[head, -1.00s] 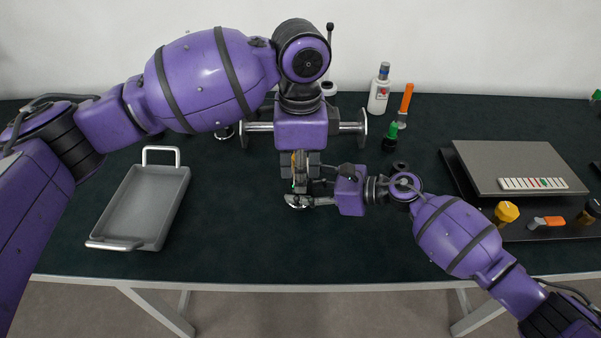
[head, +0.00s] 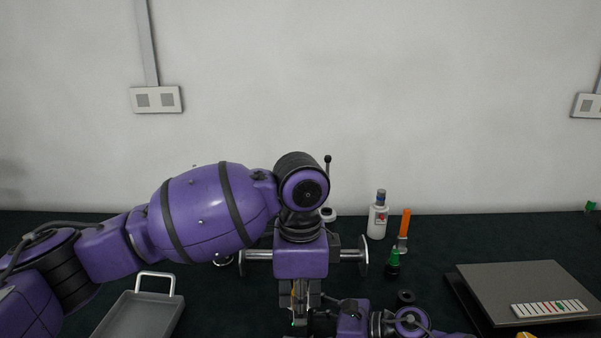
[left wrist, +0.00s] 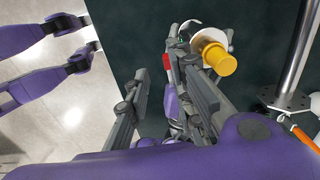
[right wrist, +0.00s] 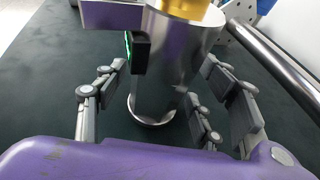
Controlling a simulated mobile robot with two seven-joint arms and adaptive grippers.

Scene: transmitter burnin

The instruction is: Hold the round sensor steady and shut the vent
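The round sensor (right wrist: 170,75) is a shiny metal cylinder in the right wrist view. It has a small black box (right wrist: 140,52) with a green light on its side. A yellow knob, probably the vent, tops it and shows in the left wrist view (left wrist: 219,60). My right gripper (right wrist: 165,95) has its fingers on either side of the cylinder; whether they press on it is unclear. My left gripper (left wrist: 157,68) has its fingers apart with nothing clear between them; the yellow knob lies beside its right finger. In the head view, my left gripper (head: 300,302) hides most of the sensor.
A metal bar (head: 258,255) runs behind my left gripper. A white bottle (head: 377,220), an orange-handled tool (head: 404,228) and a green-capped bottle (head: 393,264) stand right of it. A grey tray (head: 138,318) lies left and a flat grey panel (head: 530,285) right.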

